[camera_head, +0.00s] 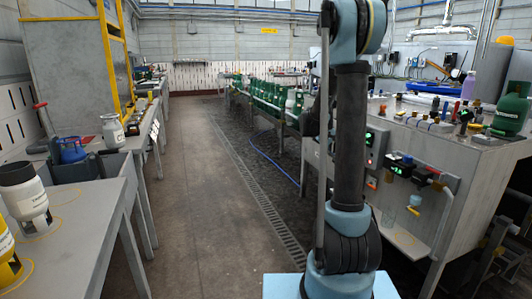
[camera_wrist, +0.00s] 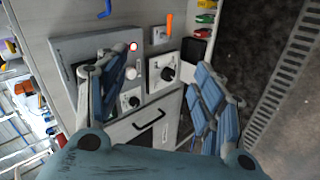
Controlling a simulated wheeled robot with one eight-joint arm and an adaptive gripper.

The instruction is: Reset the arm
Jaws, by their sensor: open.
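My arm (camera_head: 350,130) stands upright in front of me in the head view, right of the middle. My gripper (camera_wrist: 165,95) shows in the wrist view with its two blue-padded fingers spread wide apart. Nothing is between the fingers. Beyond them is a grey cabinet front with a control panel (camera_wrist: 80,50), a lit red lamp, dark knobs and a black handle (camera_wrist: 149,120). In the head view the gripper itself cannot be made out clearly behind the arm.
A grey table (camera_head: 85,225) with white and yellow cylinders stands at the left. A workbench (camera_head: 430,150) with a green cylinder (camera_head: 511,108) and small fittings stands close at the right. Green cylinders (camera_head: 268,93) line a conveyor farther back. The floor aisle (camera_head: 200,190) is clear.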

